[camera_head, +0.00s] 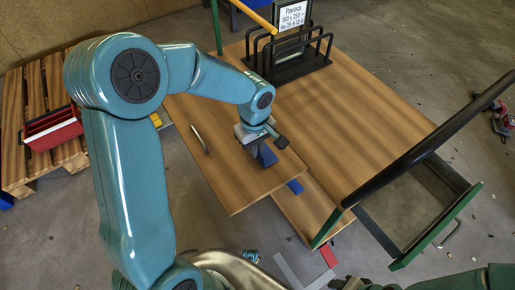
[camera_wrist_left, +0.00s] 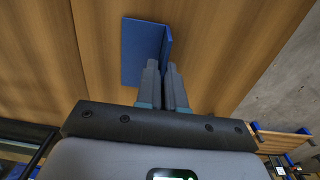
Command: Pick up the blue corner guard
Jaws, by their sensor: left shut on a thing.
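The blue corner guard (camera_wrist_left: 143,50) is an L-shaped piece with one broad flat face and one narrow upright flange, seen in the left wrist view over the wooden tabletop. My left gripper (camera_wrist_left: 163,68) is shut on the flange, its grey fingertips one on each side. In the head view the guard (camera_head: 267,154) shows beneath my left gripper (camera_head: 256,146), near the table's front part. I cannot tell whether the guard touches the wood. A second small blue piece (camera_head: 295,187) lies to the right, lower down. My right gripper is not in view.
A black rack (camera_head: 290,66) with a labelled sign (camera_head: 291,16) stands at the back of the table (camera_head: 350,105). A thin curved handle (camera_head: 199,139) lies left of the gripper. An open green-edged drawer (camera_head: 433,226) juts out at right. A red box (camera_head: 52,128) sits on a pallet at left.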

